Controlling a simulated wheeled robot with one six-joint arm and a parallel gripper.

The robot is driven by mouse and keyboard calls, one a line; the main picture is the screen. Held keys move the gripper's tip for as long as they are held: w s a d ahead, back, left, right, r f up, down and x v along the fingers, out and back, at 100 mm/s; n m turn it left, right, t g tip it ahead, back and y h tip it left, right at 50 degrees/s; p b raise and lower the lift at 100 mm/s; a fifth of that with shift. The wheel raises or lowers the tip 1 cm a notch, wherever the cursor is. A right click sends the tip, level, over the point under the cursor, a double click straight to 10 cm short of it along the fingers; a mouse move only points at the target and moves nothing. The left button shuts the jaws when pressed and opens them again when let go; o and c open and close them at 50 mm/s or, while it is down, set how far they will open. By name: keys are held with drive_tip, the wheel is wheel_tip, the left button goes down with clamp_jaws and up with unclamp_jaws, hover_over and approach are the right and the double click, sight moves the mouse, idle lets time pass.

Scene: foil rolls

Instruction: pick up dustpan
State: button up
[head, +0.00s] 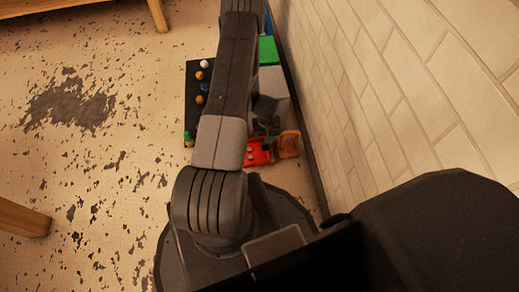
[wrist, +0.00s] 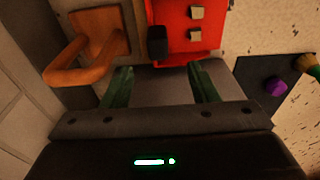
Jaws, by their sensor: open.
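What looks like the dustpan (head: 267,108) is a dark grey, angular piece beside the grey box, to the right of my arm in the head view. In the wrist view a short black block, perhaps its handle (wrist: 157,43), sticks out over the edge of a red object. My gripper (wrist: 163,86) is open, its two green fingers apart over a grey surface, and nothing is clearly held. I cannot tell whether that surface is the dustpan or the box, or whether the fingers touch it.
A red object with silver squares (wrist: 190,27) and an orange-brown piece with a loop handle (wrist: 98,35) lie close by. A black mat (head: 194,113) holds several small balls. A brick wall (head: 400,80) runs close on the right. The floor at left is mostly clear.

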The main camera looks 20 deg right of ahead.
sight(265, 144)
drive_tip(key=f, duration=0.2)
drive_tip(key=f+b, duration=0.1)
drive_tip(key=f, duration=0.3)
drive_tip(key=shift+w+f+b, duration=0.25)
drive_tip(key=shift+w+b, duration=0.1)
drive_tip(key=f+b, duration=0.1)
drive_tip(key=f, duration=0.2)
drive_tip(key=f+b, duration=0.1)
drive_tip(key=f, duration=0.1)
drive_tip(key=shift+w+d+f+b, duration=0.1)
drive_tip(key=shift+w+d+b, duration=0.1)
drive_tip(key=shift+d+b, duration=0.1)
drive_tip(key=c, duration=1.1)
